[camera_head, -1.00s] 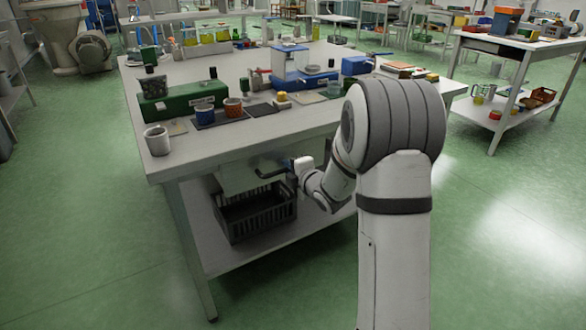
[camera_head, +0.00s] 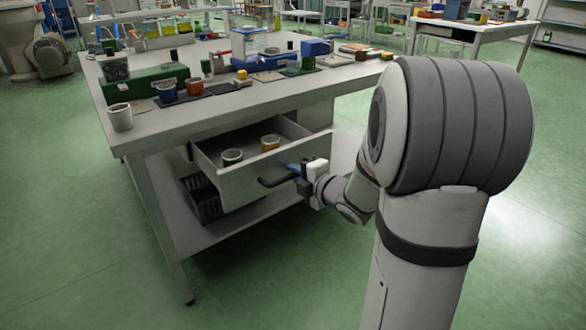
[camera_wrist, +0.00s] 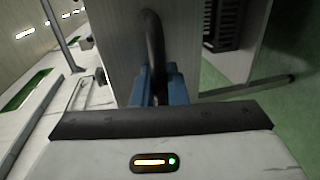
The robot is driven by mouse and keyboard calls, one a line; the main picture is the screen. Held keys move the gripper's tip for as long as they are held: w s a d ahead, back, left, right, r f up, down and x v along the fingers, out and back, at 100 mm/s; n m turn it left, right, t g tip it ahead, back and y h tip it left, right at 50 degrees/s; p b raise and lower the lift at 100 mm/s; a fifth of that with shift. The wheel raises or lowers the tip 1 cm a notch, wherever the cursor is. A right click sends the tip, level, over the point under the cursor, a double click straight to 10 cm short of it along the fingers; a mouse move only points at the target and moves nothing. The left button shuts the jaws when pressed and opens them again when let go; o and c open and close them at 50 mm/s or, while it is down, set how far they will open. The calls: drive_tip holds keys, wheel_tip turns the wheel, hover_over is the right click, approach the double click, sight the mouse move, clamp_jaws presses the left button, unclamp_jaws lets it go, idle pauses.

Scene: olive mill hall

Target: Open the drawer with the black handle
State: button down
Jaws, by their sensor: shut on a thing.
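The drawer (camera_head: 240,182) under the white workbench stands pulled out, with two small cups or jars (camera_head: 232,157) (camera_head: 270,143) inside. Its black handle (camera_head: 276,181) is on the drawer front. My gripper (camera_head: 297,171) is at the right part of the handle, in front of the drawer. In the wrist view the blue fingers of my gripper (camera_wrist: 164,88) are shut on the black handle (camera_wrist: 152,45), which runs up along the pale drawer front (camera_wrist: 122,50). The far part of the drawer's inside is hidden under the tabletop.
The workbench top (camera_head: 190,121) holds a white cup (camera_head: 120,117), a green box (camera_head: 146,83), a blue-based scale and several small items. A dark crate (camera_head: 203,199) sits on the lower shelf, partly behind the drawer. Green floor in front of the bench is clear.

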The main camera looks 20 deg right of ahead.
drive_tip(key=shift+s+f, duration=0.1)
drive_tip(key=shift+s, duration=0.75)
drive_tip(key=c, duration=1.7)
unclamp_jaws()
drive_tip(key=shift+o, duration=0.8)
drive_tip(key=shift+d, duration=0.1)
drive_tip(key=p+v, duration=0.2)
drive_tip(key=v, duration=0.5)
drive_tip(key=shift+s+d, duration=0.15)
drive_tip(key=shift+s, duration=0.2)
